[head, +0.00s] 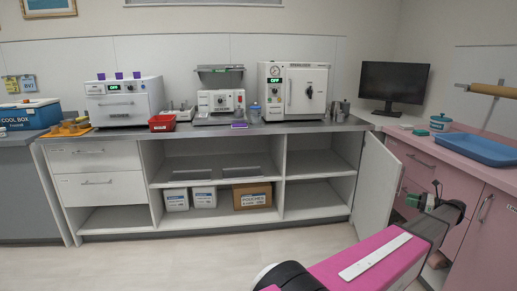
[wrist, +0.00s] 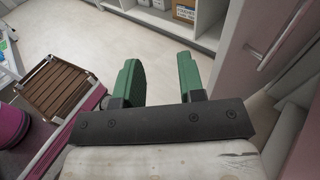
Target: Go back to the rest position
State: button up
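My gripper (wrist: 160,75) shows in the wrist view with its two green fingers apart and nothing between them. In the head view my gripper (head: 432,200) is at the right, at the end of my magenta arm, in front of the pink cabinets. It is in the air over the floor, near the open white cabinet door. The pink cabinet front with a metal handle is close on the right in the wrist view.
An open white door (head: 376,185) stands out from the shelf unit. A pink counter (head: 450,145) with a blue tray (head: 478,149) is at the right. A brown slatted thing (wrist: 58,88) is left of my gripper. The floor (head: 200,262) before the shelves is clear.

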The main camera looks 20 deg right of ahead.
jog(key=w+a+f+n+g, duration=0.3)
jog(key=w+a, duration=0.4)
jog(key=a, duration=0.3)
jog(key=w+a+f+n+g, duration=0.2)
jog(key=w+a, duration=0.6)
jog(key=a, duration=0.2)
jog(key=w+a+f+n+g, duration=0.3)
jog(key=w+a, duration=0.4)
jog(key=a, duration=0.4)
jog(key=w+a+f+n+g, duration=0.1)
jog(key=a+n, duration=0.1)
jog(key=a, duration=0.5)
jog(key=w+a+f+n+g+h, duration=0.1)
jog(key=w+a+f+n+g, duration=0.1)
jog(key=a, duration=0.5)
jog(key=w+a+f+n+g, duration=0.1)
jog(key=a+n, duration=0.2)
jog(key=a, duration=0.4)
jog(key=s+a+n+g+h, duration=0.1)
jog(key=a+n, duration=0.4)
jog(key=a, duration=0.5)
jog(key=s+a+f+n+g+h, duration=0.1)
jog(key=s+a+n+h, duration=0.3)
jog(key=a, duration=0.6)
jog(key=s+a+f+n+g+h, duration=0.1)
jog(key=a+n, duration=0.4)
jog(key=a, duration=0.5)
jog(key=shift+s+n+h, duration=0.3)
jog(key=shift+s+h, duration=0.4)
jog(key=shift+s, duration=0.3)
